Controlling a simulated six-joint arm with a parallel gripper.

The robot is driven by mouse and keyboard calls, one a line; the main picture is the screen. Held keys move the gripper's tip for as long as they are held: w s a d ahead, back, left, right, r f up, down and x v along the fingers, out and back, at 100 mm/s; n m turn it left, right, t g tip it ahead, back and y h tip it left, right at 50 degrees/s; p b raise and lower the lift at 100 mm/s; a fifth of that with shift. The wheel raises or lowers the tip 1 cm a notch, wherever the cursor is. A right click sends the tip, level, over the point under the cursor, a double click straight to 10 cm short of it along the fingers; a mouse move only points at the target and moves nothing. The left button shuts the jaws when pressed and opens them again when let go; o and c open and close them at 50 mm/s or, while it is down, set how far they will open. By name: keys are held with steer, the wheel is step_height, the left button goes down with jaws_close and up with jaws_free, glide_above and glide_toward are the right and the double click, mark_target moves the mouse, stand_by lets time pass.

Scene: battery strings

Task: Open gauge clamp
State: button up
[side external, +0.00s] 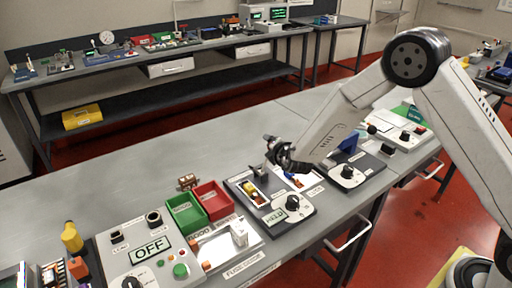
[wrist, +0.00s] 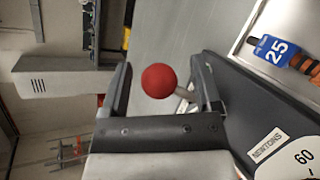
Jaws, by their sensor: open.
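A round red knob (wrist: 158,81) on a thin pale rod shows in the wrist view, between the two fingers of my gripper (wrist: 165,85). The fingers are open, with a gap on the left of the knob; the rod runs toward the right finger, and I cannot tell whether they touch. A dark base (wrist: 250,105) marked NEWTONS lies beside the right finger. In the side external view my gripper (side external: 275,152) is low over the bench fixtures. The red knob and most of the clamp are hidden there.
A pale tray (wrist: 240,43) holds a blue tag (wrist: 271,48) marked 25 and an orange-and-black piece. In the side view, a green bin (side external: 187,214), a red bin (side external: 212,199) and a panel reading OFF (side external: 150,250) stand left.

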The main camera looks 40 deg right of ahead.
steer(key=shift+v, duration=2.9)
steer(key=shift+d, duration=0.1)
steer(key=s+d+m+g+h, duration=0.3)
steer(key=s+d+m+g, duration=0.45)
steer(key=s, duration=0.35)
steer(key=s+a+m+g+y, duration=0.1)
steer(key=s+a+m+y, duration=0.1)
steer(key=s+m, duration=0.4)
steer(key=s+a+m+g+y, duration=0.1)
steer(key=s+a+m+y, duration=0.1)
steer(key=s+m+y, duration=0.3)
steer(key=s+m, duration=0.2)
steer(key=shift+s+a+g, duration=0.3)
steer(key=shift+a+g, duration=0.05)
